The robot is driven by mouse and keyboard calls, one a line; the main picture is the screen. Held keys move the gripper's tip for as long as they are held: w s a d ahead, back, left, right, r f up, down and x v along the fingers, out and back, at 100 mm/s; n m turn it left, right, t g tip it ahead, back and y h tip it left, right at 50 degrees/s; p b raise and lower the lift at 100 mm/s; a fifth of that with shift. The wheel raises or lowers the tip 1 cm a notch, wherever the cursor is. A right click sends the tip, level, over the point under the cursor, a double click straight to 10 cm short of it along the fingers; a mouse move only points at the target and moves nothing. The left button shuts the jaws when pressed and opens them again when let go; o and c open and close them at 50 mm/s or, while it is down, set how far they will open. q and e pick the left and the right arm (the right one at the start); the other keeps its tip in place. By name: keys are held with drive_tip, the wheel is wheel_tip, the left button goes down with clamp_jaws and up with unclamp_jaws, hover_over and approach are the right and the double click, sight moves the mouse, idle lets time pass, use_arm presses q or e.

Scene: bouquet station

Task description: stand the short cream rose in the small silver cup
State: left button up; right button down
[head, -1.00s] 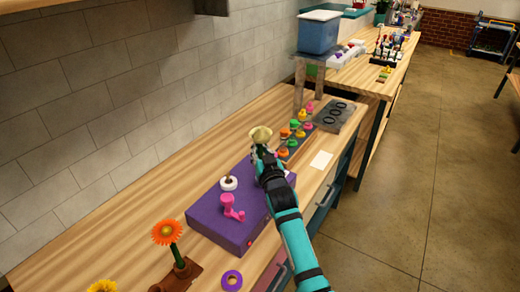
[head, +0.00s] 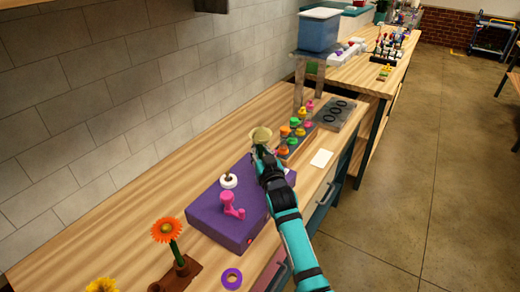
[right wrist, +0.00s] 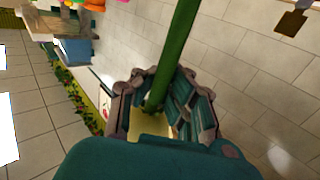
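The cream rose (head: 261,134) shows as a pale bloom at the tip of my right gripper (head: 262,152), above the back part of the wooden counter. In the right wrist view its green stem (right wrist: 177,50) runs between the fingers of the right gripper (right wrist: 160,100), which are shut on it. A pale yellow patch (right wrist: 148,124), probably the bloom, shows just behind the fingers. I cannot make out the small silver cup in either view; it may be hidden behind the arm. My left gripper is not in view.
Several coloured pegs (head: 297,132) and a dark tray (head: 335,114) stand beyond. An orange flower (head: 166,230) is at front left. The counter along the wall is clear.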

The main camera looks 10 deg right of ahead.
drive_tip(key=c, duration=0.8)
unclamp_jaws()
drive_tip(key=shift+c, duration=0.2)
drive_tip(key=shift+s+r+p, duration=0.1)
drive_tip(key=shift+s+p, duration=1.25)
drive_tip(key=shift+s, duration=0.3)
drive_tip(key=s+p, duration=0.3)
drive_tip(key=s, duration=0.2)
drive_tip(key=shift+s+d, duration=0.1)
drive_tip(key=shift+s, duration=0.3)
drive_tip(key=shift+d, duration=0.1)
